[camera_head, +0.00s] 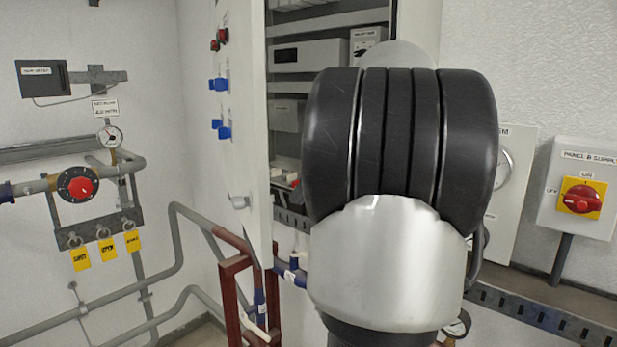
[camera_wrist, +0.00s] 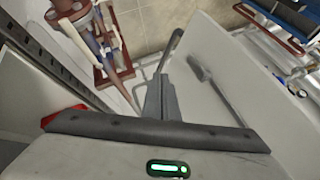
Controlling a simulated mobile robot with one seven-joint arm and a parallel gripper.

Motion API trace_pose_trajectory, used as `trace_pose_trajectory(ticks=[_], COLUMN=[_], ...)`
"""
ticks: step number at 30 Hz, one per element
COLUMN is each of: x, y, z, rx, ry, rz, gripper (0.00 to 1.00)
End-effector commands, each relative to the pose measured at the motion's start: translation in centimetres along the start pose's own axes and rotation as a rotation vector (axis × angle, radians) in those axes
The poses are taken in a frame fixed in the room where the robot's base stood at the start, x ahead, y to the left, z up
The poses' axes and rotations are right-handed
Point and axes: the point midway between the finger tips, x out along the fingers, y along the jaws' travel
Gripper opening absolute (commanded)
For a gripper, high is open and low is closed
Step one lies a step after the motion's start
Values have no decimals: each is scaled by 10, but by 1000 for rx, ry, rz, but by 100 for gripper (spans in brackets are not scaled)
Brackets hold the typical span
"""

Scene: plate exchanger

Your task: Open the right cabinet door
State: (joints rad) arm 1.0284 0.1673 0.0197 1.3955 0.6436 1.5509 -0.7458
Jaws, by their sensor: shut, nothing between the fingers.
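In the head view, the cabinet (camera_head: 315,55) stands open in front of me, with shelves and grey modules inside. A white door panel (camera_head: 240,110) with red and blue controls stands swung out at its left. A pale strip (camera_head: 420,25) shows at the opening's right; I cannot tell whether it is the right door. My arm's wrist covers the middle and hides my gripper there. In the wrist view, my gripper (camera_wrist: 162,88) is shut and empty. It is beside a large white panel (camera_wrist: 225,65), possibly a door. A grey elongated shape lies across it, handle or shadow; contact is unclear.
A gauge and pipes with a red-centred valve knob (camera_head: 77,185) are on the left wall. A red-and-yellow supply switch (camera_head: 581,197) is at right. A red-brown stand (camera_head: 232,268) is low in front of the cabinet. Tiled floor (camera_wrist: 150,25) shows in the wrist view.

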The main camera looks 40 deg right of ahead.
Motion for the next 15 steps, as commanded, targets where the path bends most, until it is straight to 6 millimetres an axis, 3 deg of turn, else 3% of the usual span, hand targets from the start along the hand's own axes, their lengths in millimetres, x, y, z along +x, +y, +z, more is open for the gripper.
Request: trace_pose_trajectory(ticks=[6,9,15], x=[44,50,58], y=[-3,-19,-33], z=[0,0,0], rx=[-1,-4,-2], ry=[-2,-1,-1], rz=[0,2,2], gripper=[0,0,0])
